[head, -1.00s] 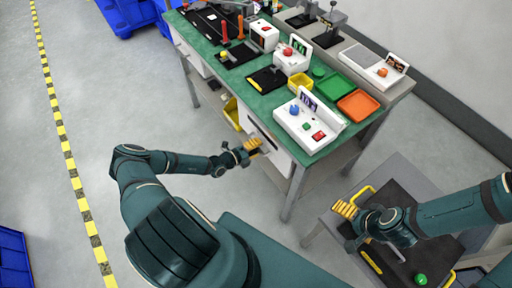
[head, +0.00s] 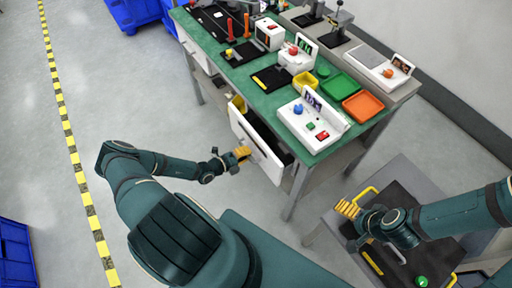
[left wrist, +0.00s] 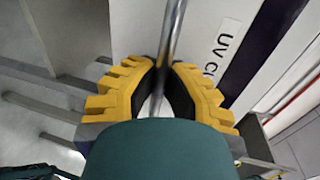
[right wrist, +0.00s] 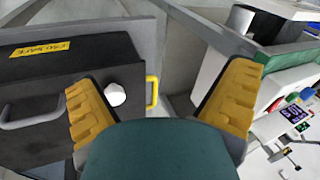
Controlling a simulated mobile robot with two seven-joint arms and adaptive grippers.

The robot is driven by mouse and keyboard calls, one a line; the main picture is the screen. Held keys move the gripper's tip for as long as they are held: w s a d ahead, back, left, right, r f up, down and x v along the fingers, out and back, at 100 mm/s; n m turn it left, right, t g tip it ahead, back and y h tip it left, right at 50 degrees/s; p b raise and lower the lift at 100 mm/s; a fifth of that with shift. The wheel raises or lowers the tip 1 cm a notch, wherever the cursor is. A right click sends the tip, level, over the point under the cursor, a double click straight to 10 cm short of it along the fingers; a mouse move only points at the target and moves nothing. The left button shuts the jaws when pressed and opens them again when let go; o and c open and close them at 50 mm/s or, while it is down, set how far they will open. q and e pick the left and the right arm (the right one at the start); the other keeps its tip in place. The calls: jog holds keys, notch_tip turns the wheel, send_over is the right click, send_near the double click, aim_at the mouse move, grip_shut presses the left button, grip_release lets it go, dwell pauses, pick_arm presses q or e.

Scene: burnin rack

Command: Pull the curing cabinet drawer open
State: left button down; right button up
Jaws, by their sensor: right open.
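The white curing cabinet drawer (head: 271,167) is under the green-topped bench and stands partly open, its dark inside showing. In the left wrist view its front (left wrist: 215,25) carries a label beginning "UV C". The metal bar handle (left wrist: 174,35) runs between the yellow fingers of my left gripper (left wrist: 163,78), which is closed around it. In the head view my left gripper (head: 243,154) is at the drawer front. My right gripper (head: 347,209) is open and empty above the grey cart; it also shows in the right wrist view (right wrist: 165,95).
The bench top (head: 262,98) holds a white control box (head: 310,122), a green tray (head: 342,86) and an orange tray (head: 363,105). A black case (right wrist: 50,90) with handles lies on the cart (head: 320,226). The floor left of the drawer is clear.

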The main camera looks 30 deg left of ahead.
pick_arm(q)
jog(key=f+v, duration=0.1)
jog(key=v, duration=0.7)
jog(key=shift+s+a+f, duration=0.2)
jog(key=shift+f, duration=0.2)
jog(key=c, duration=1)
grip_release()
jog(key=shift+d, duration=0.1)
jog(key=v, duration=1.2)
jog(key=shift+w, duration=0.1)
